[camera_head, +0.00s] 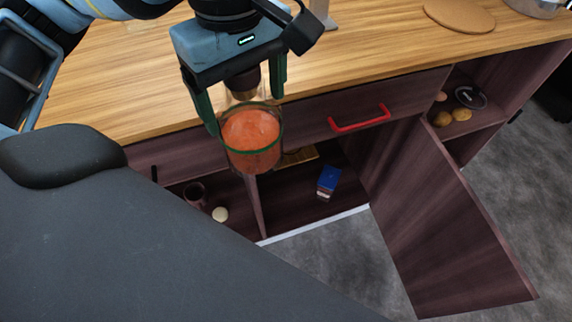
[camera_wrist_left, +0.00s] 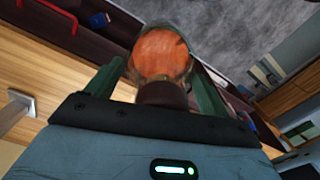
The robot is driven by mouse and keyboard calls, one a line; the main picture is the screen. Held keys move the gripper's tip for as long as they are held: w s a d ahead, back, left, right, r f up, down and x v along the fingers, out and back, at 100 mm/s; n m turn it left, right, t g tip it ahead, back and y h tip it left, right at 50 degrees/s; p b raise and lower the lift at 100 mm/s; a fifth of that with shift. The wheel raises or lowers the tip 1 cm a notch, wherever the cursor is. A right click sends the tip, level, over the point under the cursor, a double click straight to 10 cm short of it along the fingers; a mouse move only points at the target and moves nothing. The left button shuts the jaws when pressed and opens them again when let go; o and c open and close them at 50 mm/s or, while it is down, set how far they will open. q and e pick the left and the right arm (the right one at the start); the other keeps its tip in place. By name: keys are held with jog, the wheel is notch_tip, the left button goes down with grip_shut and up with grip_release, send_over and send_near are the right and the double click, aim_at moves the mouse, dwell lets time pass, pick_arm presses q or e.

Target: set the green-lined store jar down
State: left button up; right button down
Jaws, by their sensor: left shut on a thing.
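The store jar (camera_head: 251,143) is a clear jar with orange contents, green lines around it and a dark lid. My left gripper (camera_head: 242,104) is shut on it, with green fingers on both sides near the lid. The jar hangs in front of the counter's front edge, above the open cabinet. It also shows in the left wrist view (camera_wrist_left: 160,55), held between the fingers of my left gripper (camera_wrist_left: 161,92). My right gripper is in neither view.
The wooden counter top (camera_head: 370,45) has a wide clear area; a round board (camera_head: 460,14) and a metal pot (camera_head: 535,6) stand at its far right. Below, the cabinet door (camera_head: 450,225) stands open. A blue box (camera_head: 328,181), dark cup (camera_head: 195,193) and pale round thing (camera_head: 220,214) are inside.

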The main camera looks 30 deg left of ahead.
pick_arm(q)
jog(key=f+m, duration=0.1)
jog(key=m, duration=0.1)
jog(key=w+f+m, duration=0.1)
jog(key=m, duration=0.1)
jog(key=f+m, duration=0.1)
jog(key=m, duration=0.1)
jog(key=shift+w+a+f, duration=0.25)
jog(key=shift+a, duration=0.05)
jog(key=f+m, duration=0.1)
jog(key=m, duration=0.2)
jog(key=shift+w+a+f+m, duration=0.15)
jog(key=shift+w+f+m, duration=0.15)
jog(key=shift+f, duration=0.1)
jog(key=f+m, duration=0.1)
jog(key=m, duration=0.1)
jog(key=f+m, duration=0.1)
jog(key=m, duration=0.1)
jog(key=shift+w+a, duration=0.15)
jog(key=shift+w, duration=0.05)
